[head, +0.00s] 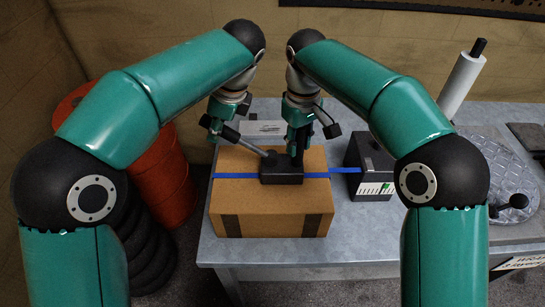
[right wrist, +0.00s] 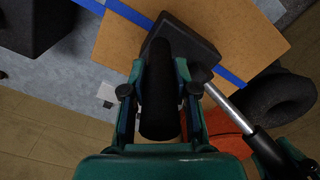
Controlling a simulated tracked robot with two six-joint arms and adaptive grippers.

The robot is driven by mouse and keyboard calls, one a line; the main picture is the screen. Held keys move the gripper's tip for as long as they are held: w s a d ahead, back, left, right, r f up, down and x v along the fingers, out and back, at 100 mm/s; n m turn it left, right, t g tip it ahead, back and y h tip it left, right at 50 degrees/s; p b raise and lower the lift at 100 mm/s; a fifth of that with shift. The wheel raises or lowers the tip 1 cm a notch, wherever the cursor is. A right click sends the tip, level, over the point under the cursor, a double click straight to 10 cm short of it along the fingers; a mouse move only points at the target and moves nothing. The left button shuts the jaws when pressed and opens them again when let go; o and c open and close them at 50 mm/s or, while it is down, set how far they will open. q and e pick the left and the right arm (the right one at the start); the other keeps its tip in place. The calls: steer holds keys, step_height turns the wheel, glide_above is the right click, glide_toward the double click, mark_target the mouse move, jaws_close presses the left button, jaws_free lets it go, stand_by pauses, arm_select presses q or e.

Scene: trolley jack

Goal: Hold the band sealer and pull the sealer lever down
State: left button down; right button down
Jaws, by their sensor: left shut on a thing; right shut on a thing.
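The band sealer (head: 284,173) is a dark block on top of the brown carton (head: 270,196), over a blue band (head: 235,175). My right gripper (head: 299,138) is shut on its upright black handle, which shows between the fingers in the right wrist view (right wrist: 160,95). The sealer lever (head: 247,145), a silver rod, slants up and left from the sealer. My left gripper (head: 217,121) is shut on the lever's dark outer end. The rod also shows in the right wrist view (right wrist: 226,108). The fingers partly hide both grips.
A black box (head: 369,168) stands right of the carton, with the blue band running to it. A white roll on a post (head: 462,82) and a round metal plate (head: 495,170) are farther right on the grey table (head: 350,240). An orange drum (head: 165,180) and tyres stand left.

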arm_select(q)
steer(key=c, duration=1.1)
jaws_free()
steer(key=shift+d+f, duration=0.1)
steer(key=shift+d, duration=0.1)
arm_select(e)
steer(key=shift+a, duration=0.1)
arm_select(q)
steer(key=shift+o, duration=1.1)
steer(key=shift+a, duration=0.1)
steer(key=shift+r, duration=0.2)
steer(key=v, duration=1.1)
steer(key=shift+r, duration=0.25)
arm_select(e)
steer(key=c, duration=0.8)
jaws_free()
